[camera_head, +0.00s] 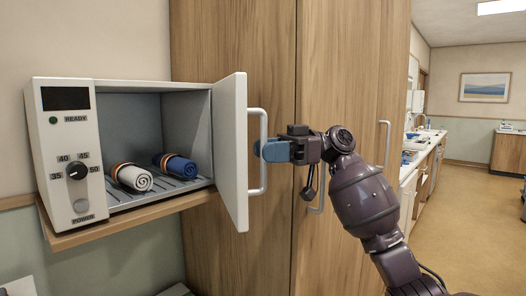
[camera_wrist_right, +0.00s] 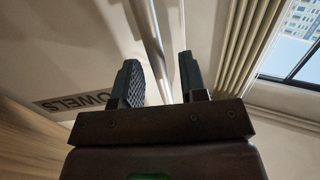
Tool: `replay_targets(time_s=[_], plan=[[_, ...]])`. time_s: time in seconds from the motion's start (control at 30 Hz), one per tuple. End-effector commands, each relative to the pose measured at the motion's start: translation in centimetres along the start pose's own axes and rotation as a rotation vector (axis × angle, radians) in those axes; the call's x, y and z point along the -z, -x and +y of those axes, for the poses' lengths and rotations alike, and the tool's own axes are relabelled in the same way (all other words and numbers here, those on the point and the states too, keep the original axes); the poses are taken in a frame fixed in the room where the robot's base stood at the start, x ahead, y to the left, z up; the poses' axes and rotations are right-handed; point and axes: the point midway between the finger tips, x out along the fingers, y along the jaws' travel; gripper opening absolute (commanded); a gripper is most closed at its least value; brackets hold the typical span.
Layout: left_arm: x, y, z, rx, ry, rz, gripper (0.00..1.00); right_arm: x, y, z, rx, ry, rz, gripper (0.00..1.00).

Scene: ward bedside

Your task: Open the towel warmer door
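The white towel warmer (camera_head: 66,165) sits on a wooden shelf at the left. Its door (camera_head: 231,155) stands wide open at the right side of the cavity, swung out toward me. The door's light metal handle (camera_head: 263,180) is a vertical bar on its outer face. My right gripper (camera_head: 265,150) is at the handle's middle. My left gripper is not in view.
Inside the warmer lie a white rolled towel (camera_head: 132,177) and a blue rolled towel (camera_head: 176,167) on a slatted rack. A tall wooden cabinet (camera_head: 235,50) stands behind the door and gripper. Open floor (camera_head: 470,215) lies at the right, beside a long counter.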

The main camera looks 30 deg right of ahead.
Motion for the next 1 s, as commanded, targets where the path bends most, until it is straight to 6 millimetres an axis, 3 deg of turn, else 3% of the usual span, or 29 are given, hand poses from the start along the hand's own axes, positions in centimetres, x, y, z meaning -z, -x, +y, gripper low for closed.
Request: replay_targets(time_s=[0.2,0.4,1.0], plan=[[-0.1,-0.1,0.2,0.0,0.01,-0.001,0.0,-0.1,3.5,0.1,-0.004,-0.002,0.0,0.39],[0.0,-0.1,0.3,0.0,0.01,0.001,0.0,0.0,5.7,0.1,-0.003,-0.002,0.0,0.39],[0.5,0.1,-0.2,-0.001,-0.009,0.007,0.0,0.3,5.7,-0.4,-0.021,0.0,-0.006,0.39]])
